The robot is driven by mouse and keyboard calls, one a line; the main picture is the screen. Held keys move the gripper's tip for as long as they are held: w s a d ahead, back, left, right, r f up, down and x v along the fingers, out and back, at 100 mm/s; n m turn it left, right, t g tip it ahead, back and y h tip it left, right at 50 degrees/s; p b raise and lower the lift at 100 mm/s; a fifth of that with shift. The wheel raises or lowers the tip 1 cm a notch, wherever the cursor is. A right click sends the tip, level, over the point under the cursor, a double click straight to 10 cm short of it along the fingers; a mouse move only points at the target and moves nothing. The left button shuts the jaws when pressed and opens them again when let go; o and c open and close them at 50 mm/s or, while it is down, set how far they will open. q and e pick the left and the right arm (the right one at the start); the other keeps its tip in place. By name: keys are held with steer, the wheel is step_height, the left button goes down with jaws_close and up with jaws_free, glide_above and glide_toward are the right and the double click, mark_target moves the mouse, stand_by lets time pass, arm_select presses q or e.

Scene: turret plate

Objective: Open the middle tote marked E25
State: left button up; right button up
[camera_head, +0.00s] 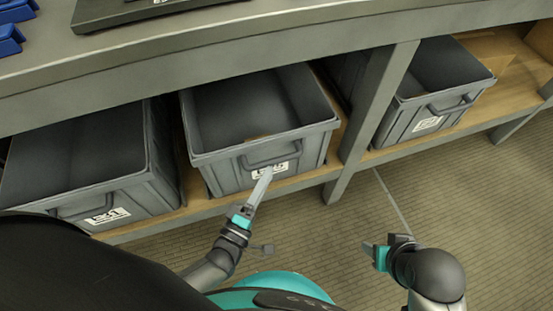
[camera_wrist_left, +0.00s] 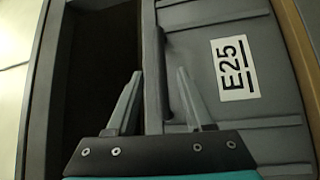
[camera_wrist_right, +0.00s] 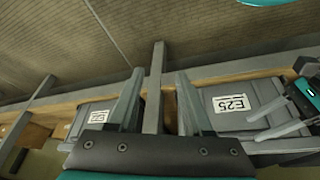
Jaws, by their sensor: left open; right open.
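The middle tote marked E25 (camera_head: 217,168) is a grey open-topped bin on the wooden shelf under the bench. Its front handle and white label face me; my left fingers partly cover the label in the head view. My left gripper (camera_head: 264,180) is open at the tote's front. In the left wrist view its fingers (camera_wrist_left: 158,74) straddle a grey bar along the tote's front, beside the E25 label (camera_wrist_left: 235,68); I cannot tell whether they touch it. My right gripper (camera_head: 370,248) is open and empty, away from the totes over the floor. The E25 tote (camera_wrist_right: 258,92) also shows in the right wrist view.
Grey totes stand on the left (camera_head: 75,178) and right (camera_head: 430,108) of the shelf. A grey post (camera_head: 372,120) separates the middle and right totes. The grey bench top (camera_head: 190,38) overhangs them. The tiled floor (camera_head: 480,215) at right is clear.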

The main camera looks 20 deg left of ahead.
mark_target(276, 159)
arm_select(q)
steer(key=b+x, duration=0.1)
steer(key=x, duration=0.5)
arm_select(e)
step_height(276, 159, up, 2)
steer(key=shift+r, duration=0.15)
arm_select(q)
steer(key=shift+c, duration=0.3)
jaws_close()
stand_by(0.8)
